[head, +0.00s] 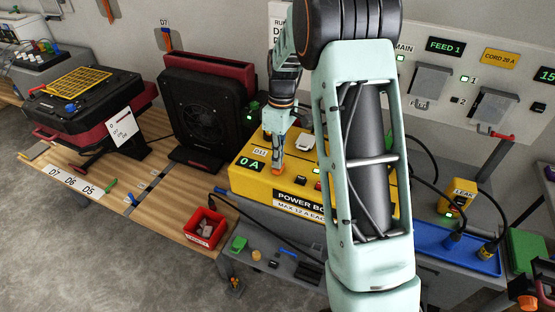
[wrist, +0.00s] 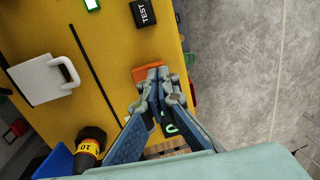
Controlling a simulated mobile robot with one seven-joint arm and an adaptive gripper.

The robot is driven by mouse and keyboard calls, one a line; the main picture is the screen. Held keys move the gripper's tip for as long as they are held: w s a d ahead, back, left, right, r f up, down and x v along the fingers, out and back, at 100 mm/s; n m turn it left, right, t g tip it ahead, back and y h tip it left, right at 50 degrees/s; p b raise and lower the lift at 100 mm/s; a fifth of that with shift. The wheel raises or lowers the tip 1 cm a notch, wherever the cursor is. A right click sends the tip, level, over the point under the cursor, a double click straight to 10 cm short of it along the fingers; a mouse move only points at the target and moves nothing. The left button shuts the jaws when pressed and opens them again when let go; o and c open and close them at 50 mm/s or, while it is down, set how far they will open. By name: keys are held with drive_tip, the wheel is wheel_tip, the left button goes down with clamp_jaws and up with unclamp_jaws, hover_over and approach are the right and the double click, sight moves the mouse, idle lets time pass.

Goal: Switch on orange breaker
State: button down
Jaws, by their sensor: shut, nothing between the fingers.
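The orange breaker (wrist: 143,72) is a small orange rocker on the yellow power box (head: 238,183). In the wrist view it sits just beyond my fingertips (wrist: 158,75), which overlap its right part. In the head view my gripper (head: 277,170) points down at the box top beside the green "0 A" display (head: 250,164), with an orange patch at its tip. My gripper is shut and empty. The fingertips are at or very close to the breaker; I cannot tell whether they touch. They hide part of it, so its switch position is unclear.
A plug with a yellow band (wrist: 89,150) stands close to my fingers. A black fan (head: 207,115) and a red bin (head: 205,228) are left of the box.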

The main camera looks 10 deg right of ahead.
drive_tip(key=shift+f, duration=0.3)
drive_tip(key=shift+s+a+f+b, duration=0.15)
drive_tip(key=shift+s+f+b, duration=0.05)
drive_tip(key=shift+f+b, duration=0.4)
drive_tip(key=shift+r, duration=0.2)
drive_tip(key=shift+w+d+r+p, duration=0.2)
drive_tip(key=shift+w+d+p, duration=0.3)
drive_tip(key=shift+w, duration=0.15)
